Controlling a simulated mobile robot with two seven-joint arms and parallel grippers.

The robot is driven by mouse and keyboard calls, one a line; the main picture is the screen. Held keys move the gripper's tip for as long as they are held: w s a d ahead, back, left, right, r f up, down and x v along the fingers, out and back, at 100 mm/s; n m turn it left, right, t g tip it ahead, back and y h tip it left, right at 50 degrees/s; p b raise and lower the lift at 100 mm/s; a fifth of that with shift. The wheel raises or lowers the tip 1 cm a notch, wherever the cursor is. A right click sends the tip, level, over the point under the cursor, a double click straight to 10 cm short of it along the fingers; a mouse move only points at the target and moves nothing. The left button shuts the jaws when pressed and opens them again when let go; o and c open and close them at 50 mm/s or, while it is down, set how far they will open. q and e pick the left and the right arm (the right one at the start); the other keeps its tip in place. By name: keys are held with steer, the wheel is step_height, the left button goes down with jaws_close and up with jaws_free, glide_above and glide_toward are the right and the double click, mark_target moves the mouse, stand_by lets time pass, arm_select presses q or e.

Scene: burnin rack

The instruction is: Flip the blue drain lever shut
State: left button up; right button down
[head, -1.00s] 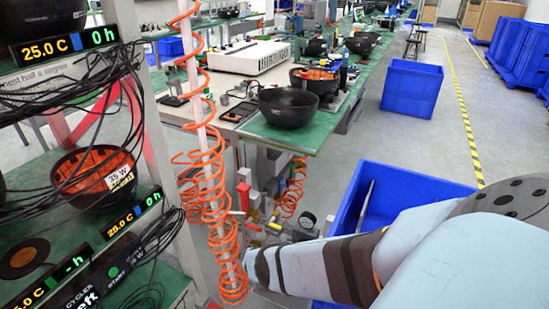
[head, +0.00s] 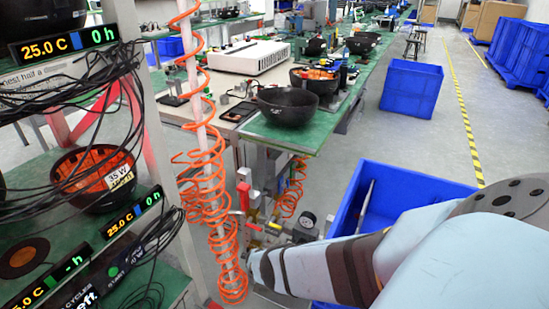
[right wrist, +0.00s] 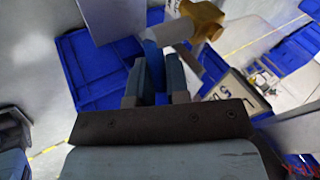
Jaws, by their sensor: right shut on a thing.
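The blue drain lever (right wrist: 154,58) shows in the right wrist view as a narrow blue strip below a pale pipe piece with a brass-coloured fitting (right wrist: 203,18). My right gripper (right wrist: 158,82) has its two blue-grey fingers on either side of the lever and is shut on it. The fingers hide part of the lever. In the head view my right arm reaches in from the right towards the pipework (head: 262,215); its gripper and the blue lever cannot be made out there. My left gripper is in neither view.
A red handle (head: 244,196) and a pressure gauge (head: 307,220) stand close to my right arm. Orange coiled hoses (head: 205,225) hang left of them. A blue crate (head: 425,188) is on the floor behind the arm. A rack with wired bowls (head: 95,180) stands at left.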

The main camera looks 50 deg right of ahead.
steer(key=shift+s+f+m+t+y+p, duration=0.2)
steer(key=shift+t+p, duration=0.2)
steer(key=shift+t, duration=0.2)
steer(key=shift+s+f+m+t+y+p, duration=0.15)
steer(key=shift+t+p, duration=0.25)
steer(key=shift+t, duration=0.2)
steer(key=shift+f+m+t+y, duration=0.25)
steer(key=shift+f+m+t, duration=0.15)
steer(key=shift+t, duration=0.6)
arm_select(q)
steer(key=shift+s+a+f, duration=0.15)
arm_select(e)
steer(key=shift+w+f+t, duration=0.1)
steer(key=shift+f+t, duration=0.05)
steer(key=shift+t, duration=0.15)
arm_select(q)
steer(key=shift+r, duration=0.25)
arm_select(e)
steer(key=c, duration=1.4)
jaws_free()
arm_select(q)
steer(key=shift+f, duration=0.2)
